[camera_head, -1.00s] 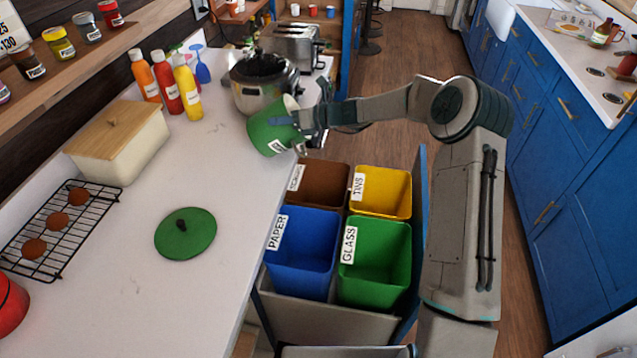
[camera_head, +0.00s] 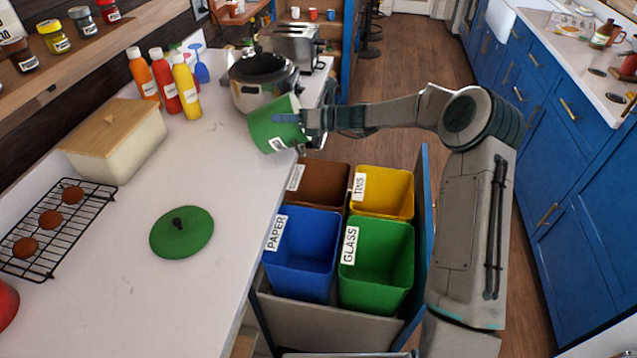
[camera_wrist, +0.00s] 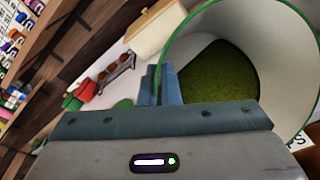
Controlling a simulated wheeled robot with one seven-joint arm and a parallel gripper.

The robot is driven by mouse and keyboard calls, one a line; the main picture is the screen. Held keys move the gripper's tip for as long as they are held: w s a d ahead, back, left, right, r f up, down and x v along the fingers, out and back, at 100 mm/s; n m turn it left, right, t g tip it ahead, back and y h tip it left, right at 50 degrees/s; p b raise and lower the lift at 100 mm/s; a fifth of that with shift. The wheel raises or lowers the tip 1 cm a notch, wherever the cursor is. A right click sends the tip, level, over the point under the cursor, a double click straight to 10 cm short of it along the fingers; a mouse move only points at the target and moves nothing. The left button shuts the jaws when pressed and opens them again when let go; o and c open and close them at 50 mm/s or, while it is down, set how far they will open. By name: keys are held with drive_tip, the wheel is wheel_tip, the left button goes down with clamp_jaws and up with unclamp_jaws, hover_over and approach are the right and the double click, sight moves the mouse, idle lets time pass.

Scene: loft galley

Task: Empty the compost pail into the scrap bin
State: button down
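The green compost pail (camera_head: 268,130) is tilted, held above the counter's right edge near the brown bin. My gripper (camera_head: 291,118) is shut on the pail's wall near the rim. The wrist view shows its fingers (camera_wrist: 165,84) at the wall and the pail's pale inside (camera_wrist: 283,65), with dark green-brown matter (camera_wrist: 216,78) lying in it. The brown bin (camera_head: 325,180) is at the back left of the pull-out; its label is too small to read in the head view, but in the wrist view a label ending in "PS" (camera_wrist: 297,141) shows. A round green lid (camera_head: 182,232) lies on the counter.
Blue PAPER (camera_head: 302,265), green GLASS (camera_head: 376,265) and yellow TINS (camera_head: 385,190) bins surround the brown one. A metal pot (camera_head: 258,92) stands close behind the pail. Sauce bottles (camera_head: 186,88), a bread box (camera_head: 115,145) and a cooling rack (camera_head: 62,225) occupy the counter's left.

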drive_tip(key=shift+d+f+y+b, duration=0.1)
drive_tip(key=shift+d+y+b, duration=0.3)
drive_tip(key=shift+b, duration=0.35)
drive_tip(key=shift+d, duration=0.15)
drive_tip(key=shift+w+d+y, duration=0.1)
drive_tip(key=shift+d+y, duration=0.2)
drive_tip(key=shift+d, duration=0.05)
drive_tip(key=shift+d+f, duration=0.1)
drive_tip(key=shift+d, duration=0.15)
drive_tip(key=shift+d+f+m+y+b, duration=0.1)
drive_tip(key=shift+d+m+y+b, duration=0.2)
drive_tip(key=shift+d, duration=0.05)
drive_tip(key=shift+w+d, duration=0.1)
drive_tip(key=shift+d, duration=0.2)
drive_tip(key=shift+w+d+f+m+t+y+b, duration=0.1)
drive_tip(key=shift+d+f+m+t+y+b, duration=0.2)
drive_tip(key=shift+d+y, duration=0.3)
drive_tip(key=shift+d+f+m+t+y+b, duration=0.15)
drive_tip(key=shift+d+f+y+b, duration=0.25)
drive_tip(key=shift+d+y, duration=0.2)
drive_tip(key=shift+w+d+f+m+t+y+b, duration=0.1)
drive_tip(key=shift+d+f+m+t+y+b, duration=0.25)
drive_tip(key=shift+d+y, duration=0.25)
drive_tip(key=shift+d+f+m+y+b, duration=0.3)
drive_tip(key=shift+d+f+y+b, duration=0.45)
drive_tip(key=shift+d, duration=0.1)
idle(2.1)
